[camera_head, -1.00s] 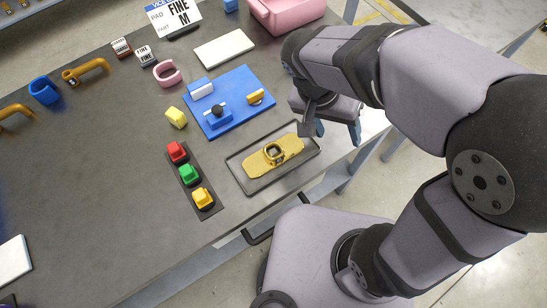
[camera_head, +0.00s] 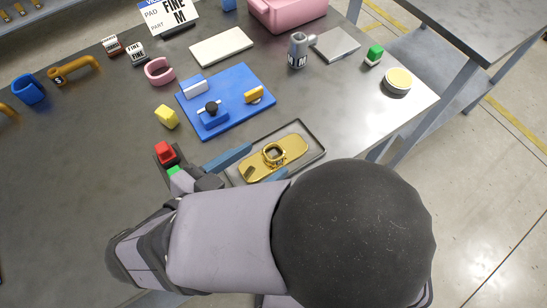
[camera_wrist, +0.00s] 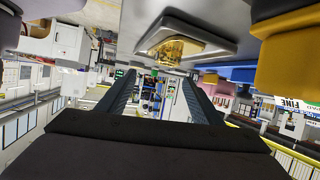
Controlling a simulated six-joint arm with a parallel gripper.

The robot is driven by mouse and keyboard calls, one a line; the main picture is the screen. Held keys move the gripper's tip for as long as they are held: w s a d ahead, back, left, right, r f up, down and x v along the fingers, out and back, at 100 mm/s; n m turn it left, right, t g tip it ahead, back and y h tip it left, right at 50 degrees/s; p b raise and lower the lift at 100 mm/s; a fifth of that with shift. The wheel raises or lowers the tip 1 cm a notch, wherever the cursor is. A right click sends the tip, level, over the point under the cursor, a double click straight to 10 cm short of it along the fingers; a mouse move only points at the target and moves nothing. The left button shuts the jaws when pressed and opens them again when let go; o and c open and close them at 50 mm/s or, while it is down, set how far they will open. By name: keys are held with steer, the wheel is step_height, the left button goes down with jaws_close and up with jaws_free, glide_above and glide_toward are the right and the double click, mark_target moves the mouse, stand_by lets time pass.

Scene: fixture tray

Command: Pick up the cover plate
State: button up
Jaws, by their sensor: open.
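The cover plate (camera_head: 290,148) is a gold, rounded oblong with a raised ring on it. It lies flat in a shallow grey tray (camera_head: 318,151) at the table's front edge. My gripper (camera_head: 268,159) is open, its two blue fingers spread on either side of the plate's left part in the head view. In the wrist view the gripper (camera_wrist: 159,76) points sideways across an upside-down scene. The plate (camera_wrist: 176,48) shows beyond the fingertips there, with nothing between the fingers. Whether the fingers touch the plate or tray cannot be told.
A red button (camera_head: 165,152) and a partly hidden green one stand close by my wrist. A blue fixture board (camera_head: 240,115) with small parts lies just behind the tray. A yellow block (camera_head: 167,116) is to its left. A round yellow-topped puck (camera_head: 397,81) stands far right.

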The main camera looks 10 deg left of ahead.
mark_target(275, 150)
steer(key=shift+s+a+f+n+t+y+b, duration=0.2)
steer(key=shift+s+a+f+t+y, duration=0.15)
steer(key=shift+s, duration=0.2)
steer(key=shift+s+a+f+n+t+y+b, duration=0.1)
steer(key=shift+s+a+f+n+t+y, duration=0.15)
steer(key=shift+s+a, duration=0.25)
steer(key=shift+d+x, duration=0.2)
steer(key=shift+x, duration=3.45)
steer(key=shift+s, duration=0.1)
steer(key=c, duration=1.4)
